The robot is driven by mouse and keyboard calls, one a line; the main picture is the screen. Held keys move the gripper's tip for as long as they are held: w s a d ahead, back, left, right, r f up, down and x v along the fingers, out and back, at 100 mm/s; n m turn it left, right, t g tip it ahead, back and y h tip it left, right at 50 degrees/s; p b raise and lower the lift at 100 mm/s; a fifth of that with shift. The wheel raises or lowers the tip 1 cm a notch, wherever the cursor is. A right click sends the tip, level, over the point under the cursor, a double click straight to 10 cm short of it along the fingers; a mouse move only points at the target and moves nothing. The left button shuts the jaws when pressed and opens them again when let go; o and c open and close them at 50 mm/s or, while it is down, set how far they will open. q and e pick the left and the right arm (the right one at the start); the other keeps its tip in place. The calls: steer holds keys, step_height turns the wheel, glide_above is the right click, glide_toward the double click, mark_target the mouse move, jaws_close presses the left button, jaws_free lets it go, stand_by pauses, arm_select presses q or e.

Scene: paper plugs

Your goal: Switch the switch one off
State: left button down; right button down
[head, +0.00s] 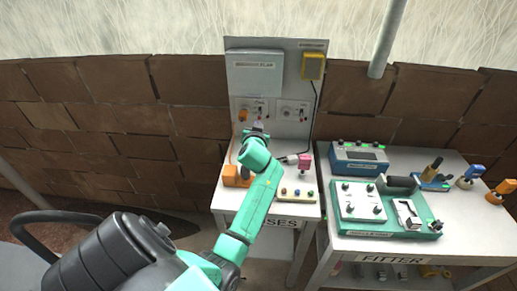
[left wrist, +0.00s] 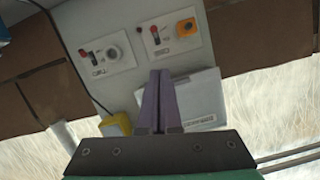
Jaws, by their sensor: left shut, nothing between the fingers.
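A grey upright panel (head: 292,82) carries two white switch plates. The left plate holds a small red switch and an orange plug (head: 243,115); the right plate (head: 292,111) has a red switch and an empty round socket. In the left wrist view, which is upside down, the plugged plate's red switch (left wrist: 155,35) and the other plate's switch (left wrist: 87,55) show. I cannot read which is switch one. My left gripper (head: 258,127) is in front of the lower part of the plugged plate. Its shut fingers (left wrist: 160,100) are empty and apart from the switches. My right gripper is not in view.
A white flap box (head: 255,72) and a yellow box (head: 313,66) are on the panel. An orange block (head: 236,176), a pink plug (head: 304,161) and a button board (head: 297,192) are on the bench below. A fitter table (head: 462,236) with devices stands at right.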

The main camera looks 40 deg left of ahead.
arm_select(q)
steer(key=s+d+f+m+g+h, duration=0.1)
steer(key=s+d+f+h, duration=0.1)
steer(key=s+d+f, duration=0.2)
steer(key=s+d+f+m+g+h, duration=0.1)
steer(key=s+d+f+g+h, duration=0.1)
steer(key=s+d+f, duration=0.2)
steer(key=s+d+f+m+g+h, duration=0.2)
steer(key=s+d+f, duration=0.2)
steer(key=s, duration=0.2)
steer(key=shift+s+d+f, duration=0.2)
steer(key=shift+d+f, duration=0.15)
steer(key=shift+d, duration=0.05)
